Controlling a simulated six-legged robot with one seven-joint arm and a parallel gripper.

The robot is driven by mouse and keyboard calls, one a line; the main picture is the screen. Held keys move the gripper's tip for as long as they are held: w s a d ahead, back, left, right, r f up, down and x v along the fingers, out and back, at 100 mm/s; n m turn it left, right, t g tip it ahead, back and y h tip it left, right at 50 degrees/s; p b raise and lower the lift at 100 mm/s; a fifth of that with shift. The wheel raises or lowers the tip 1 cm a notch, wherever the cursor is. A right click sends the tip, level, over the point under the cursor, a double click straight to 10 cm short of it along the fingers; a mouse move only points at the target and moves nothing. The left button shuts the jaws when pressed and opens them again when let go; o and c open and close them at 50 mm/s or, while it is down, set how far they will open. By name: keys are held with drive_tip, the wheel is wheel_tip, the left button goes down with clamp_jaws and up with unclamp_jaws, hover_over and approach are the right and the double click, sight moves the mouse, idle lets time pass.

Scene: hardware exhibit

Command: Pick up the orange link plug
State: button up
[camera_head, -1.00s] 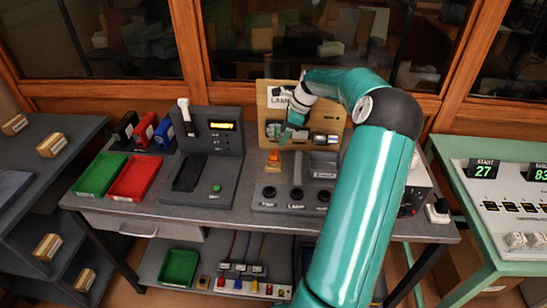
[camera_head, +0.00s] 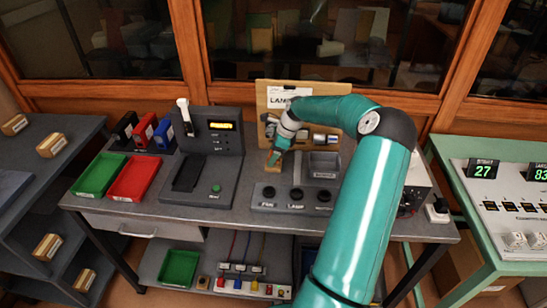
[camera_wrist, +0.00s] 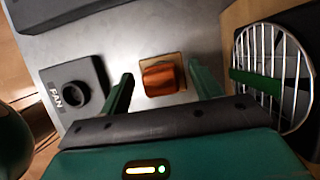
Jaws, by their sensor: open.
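The orange link plug (camera_wrist: 159,79) shows in the wrist view as a ribbed orange block on a small tan base (camera_wrist: 178,61) on the grey bench. My gripper (camera_wrist: 160,84) is open, with one green finger on each side of the plug and a gap on both sides. Nothing is held. In the head view my gripper (camera_head: 274,157) points down at the tan base and hides most or all of the plug.
A black socket labelled FAN (camera_wrist: 72,94) lies left of the fingers in the wrist view. A round wire fan guard (camera_wrist: 272,76) stands close on the right. In the head view, a grey control box with several knobs (camera_head: 297,194) is in front, and a wooden lamp board (camera_head: 267,100) stands behind.

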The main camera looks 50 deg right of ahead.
drive_tip(key=c, duration=1.1)
drive_tip(key=shift+r, duration=0.1)
drive_tip(key=shift+r, duration=0.55)
drive_tip(key=s+a+r, duration=0.3)
drive_tip(key=r, duration=0.1)
drive_tip(key=s+a+r, duration=0.3)
drive_tip(key=a, duration=0.1)
drive_tip(key=s+a+r, duration=0.3)
drive_tip(key=r, duration=0.1)
drive_tip(key=shift+s+a+r, duration=0.2)
drive_tip(key=shift+r, duration=0.15)
